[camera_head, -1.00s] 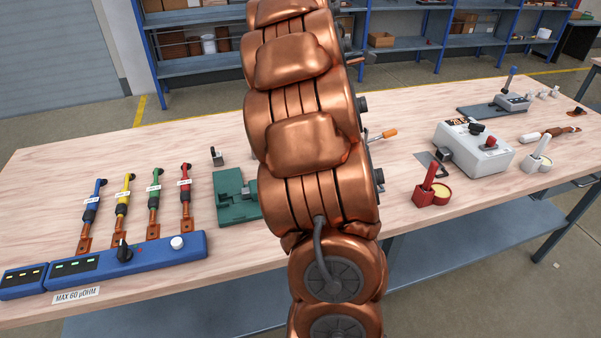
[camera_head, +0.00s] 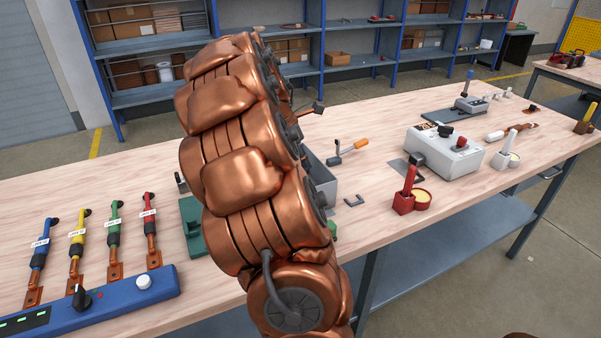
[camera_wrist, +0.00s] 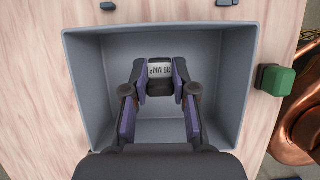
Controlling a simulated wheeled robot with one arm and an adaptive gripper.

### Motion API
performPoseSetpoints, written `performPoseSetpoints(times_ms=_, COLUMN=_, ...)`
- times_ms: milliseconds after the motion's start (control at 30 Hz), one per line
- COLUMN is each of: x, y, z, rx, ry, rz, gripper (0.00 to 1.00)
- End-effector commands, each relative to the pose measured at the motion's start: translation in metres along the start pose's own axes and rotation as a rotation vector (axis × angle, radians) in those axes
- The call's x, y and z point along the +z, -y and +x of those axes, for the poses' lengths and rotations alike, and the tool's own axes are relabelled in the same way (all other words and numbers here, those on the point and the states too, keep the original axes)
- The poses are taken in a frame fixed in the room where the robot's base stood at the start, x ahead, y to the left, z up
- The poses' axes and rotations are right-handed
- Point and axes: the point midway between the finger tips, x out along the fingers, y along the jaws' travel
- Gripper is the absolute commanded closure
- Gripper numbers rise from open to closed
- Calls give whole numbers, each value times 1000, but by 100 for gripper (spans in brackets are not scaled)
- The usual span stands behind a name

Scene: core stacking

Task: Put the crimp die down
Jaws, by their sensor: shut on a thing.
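The crimp die (camera_wrist: 160,70) is a small dark block with a pale label that appears to read 95 MM². My gripper (camera_wrist: 160,86) is shut on it, with one finger on each side. In the wrist view, gripper and die are over the inside of a grey open bin (camera_wrist: 83,85). I cannot tell whether the die touches the bin floor. In the head view the bin (camera_head: 322,182) shows partly behind my copper-coloured arm, which hides the gripper and the die.
A green block (camera_wrist: 275,80) lies right of the bin in the wrist view. On the table, an orange-handled tool (camera_head: 348,149), a small dark bracket (camera_head: 354,201), a red holder (camera_head: 404,200) and a grey machine (camera_head: 445,150) stand to the right. Cables and a blue unit (camera_head: 100,308) are at left.

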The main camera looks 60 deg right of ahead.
Motion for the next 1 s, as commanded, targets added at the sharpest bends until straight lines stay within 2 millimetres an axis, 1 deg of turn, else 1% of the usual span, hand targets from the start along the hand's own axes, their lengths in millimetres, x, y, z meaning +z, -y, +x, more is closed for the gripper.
performPoseSetpoints(times_ms=133, x=-4, y=1, z=9, rx=-1, ry=-1, rz=1, gripper=100)
performPoseSetpoints(times_ms=300, x=-12, y=2, z=31, rx=-6, ry=0, rz=0, gripper=100)
performPoseSetpoints(times_ms=400, x=-16, y=0, z=38, rx=0, ry=-1, rz=1, gripper=100)
performPoseSetpoints(times_ms=767, x=-17, y=0, z=41, rx=2, ry=-1, rz=1, gripper=100)
performPoseSetpoints(times_ms=800, x=-17, y=0, z=41, rx=2, ry=-1, rz=2, gripper=70)
performPoseSetpoints(times_ms=1000, x=-17, y=0, z=41, rx=1, ry=-1, rz=1, gripper=50)
